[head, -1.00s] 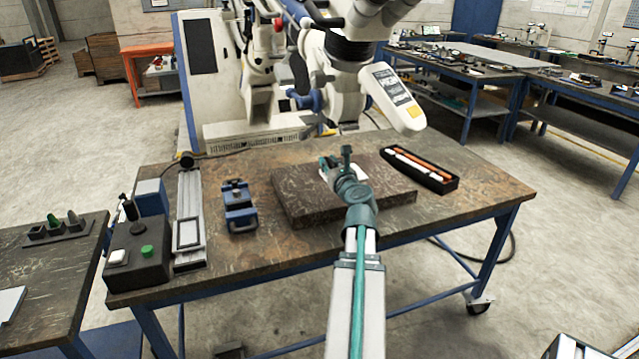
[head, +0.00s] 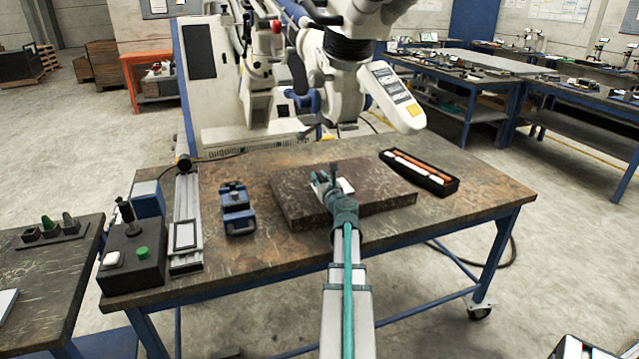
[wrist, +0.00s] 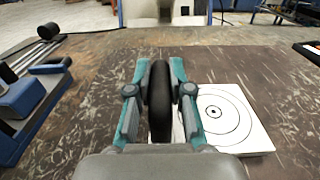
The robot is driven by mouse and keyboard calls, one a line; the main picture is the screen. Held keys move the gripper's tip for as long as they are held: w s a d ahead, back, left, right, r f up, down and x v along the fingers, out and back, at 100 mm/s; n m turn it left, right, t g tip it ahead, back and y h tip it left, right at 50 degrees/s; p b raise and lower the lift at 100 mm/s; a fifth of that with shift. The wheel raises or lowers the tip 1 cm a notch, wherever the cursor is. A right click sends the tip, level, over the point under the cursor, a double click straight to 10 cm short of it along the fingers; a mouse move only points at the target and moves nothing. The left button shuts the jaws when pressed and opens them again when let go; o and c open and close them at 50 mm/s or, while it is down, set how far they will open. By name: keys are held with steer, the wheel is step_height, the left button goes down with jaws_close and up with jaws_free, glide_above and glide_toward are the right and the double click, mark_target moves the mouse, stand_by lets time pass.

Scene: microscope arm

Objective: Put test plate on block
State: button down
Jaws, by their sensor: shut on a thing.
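The test plate is a white square with black rings and a centre dot. It shows right of my gripper's fingers in the wrist view (wrist: 228,120) and beside my gripper in the head view (head: 347,186). It appears to lie flat on the brown block (head: 385,190), a broad, low slab on the table. My gripper (wrist: 160,105) is shut on a dark, rounded, upright piece (wrist: 160,85) near the plate's left edge. I cannot tell whether this piece is joined to the plate. In the head view my gripper (head: 326,181) is low over the block.
A blue fixture (head: 237,208) stands left of the block. Further left are a grey rail (head: 187,210) and a black control box (head: 132,258). A black tray of sticks (head: 420,172) lies to the right. A white machine head (head: 392,97) hangs over the table's back.

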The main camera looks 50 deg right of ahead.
steer(key=shift+f, duration=0.4)
steer(key=c, duration=1.1)
jaws_free()
steer(key=shift+f, duration=0.1)
steer(key=shift+o, duration=0.2)
steer(key=shift+s+a, duration=0.1)
steer(key=shift+s, duration=0.05)
steer(key=v, duration=1.1)
steer(key=shift+s+a+b, duration=0.25)
steer(key=shift+s+b, duration=0.1)
